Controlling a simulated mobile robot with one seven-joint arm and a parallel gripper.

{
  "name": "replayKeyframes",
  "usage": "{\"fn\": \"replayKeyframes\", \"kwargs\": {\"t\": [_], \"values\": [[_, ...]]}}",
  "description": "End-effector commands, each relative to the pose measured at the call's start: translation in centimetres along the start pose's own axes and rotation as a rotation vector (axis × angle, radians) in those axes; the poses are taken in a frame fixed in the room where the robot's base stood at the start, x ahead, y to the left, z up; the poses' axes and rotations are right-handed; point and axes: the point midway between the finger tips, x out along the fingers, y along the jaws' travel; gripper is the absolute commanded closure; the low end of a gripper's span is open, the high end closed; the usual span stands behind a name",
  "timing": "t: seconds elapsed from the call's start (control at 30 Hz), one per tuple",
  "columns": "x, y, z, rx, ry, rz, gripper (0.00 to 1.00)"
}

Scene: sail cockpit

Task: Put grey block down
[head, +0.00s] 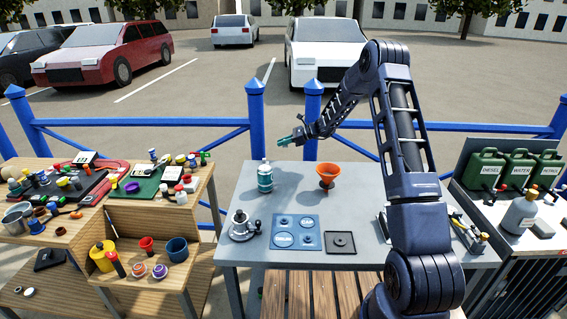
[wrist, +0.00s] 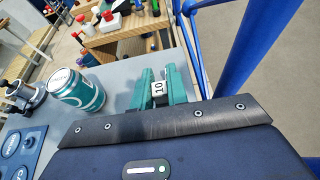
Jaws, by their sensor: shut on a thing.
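My gripper (head: 288,140) is raised near the back edge of the grey table (head: 375,255), just in front of the blue fence. In the wrist view its teal fingers (wrist: 160,86) are shut on a small grey block (wrist: 158,90) with a pale face marked "10". The block is too small to make out in the head view. A teal and white can (head: 265,178) stands on the table below the gripper; it also shows left of the fingers in the wrist view (wrist: 76,91). The block is held apart from the can.
An orange funnel (head: 328,174), a blue panel with round marks (head: 297,233), a dark square tray (head: 340,243) and a metal winch-like part (head: 241,226) are on the table. Crowded wooden shelves (head: 140,215) stand left. A blue fence (head: 312,115) runs behind. Bare tabletop surrounds the funnel.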

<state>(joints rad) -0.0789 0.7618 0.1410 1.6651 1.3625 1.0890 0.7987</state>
Motion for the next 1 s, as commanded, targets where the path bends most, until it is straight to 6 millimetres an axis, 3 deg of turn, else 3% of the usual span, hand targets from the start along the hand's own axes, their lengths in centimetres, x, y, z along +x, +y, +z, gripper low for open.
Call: {"fn": "replayKeyframes", "kwargs": {"t": [0.1,0.3,0.57,0.8,1.0], "values": [[1.0,0.0,-2.6,0.004,0.001,0.001,1.00],[2.2,0.0,-5.2,0.001,0.000,0.001,1.00],[2.7,0.0,-6.7,0.001,0.001,0.001,1.00],[3.9,0.0,-9.5,0.001,0.000,0.001,1.00],[4.0,0.0,-9.8,-0.001,0.000,0.001,1.00]]}}
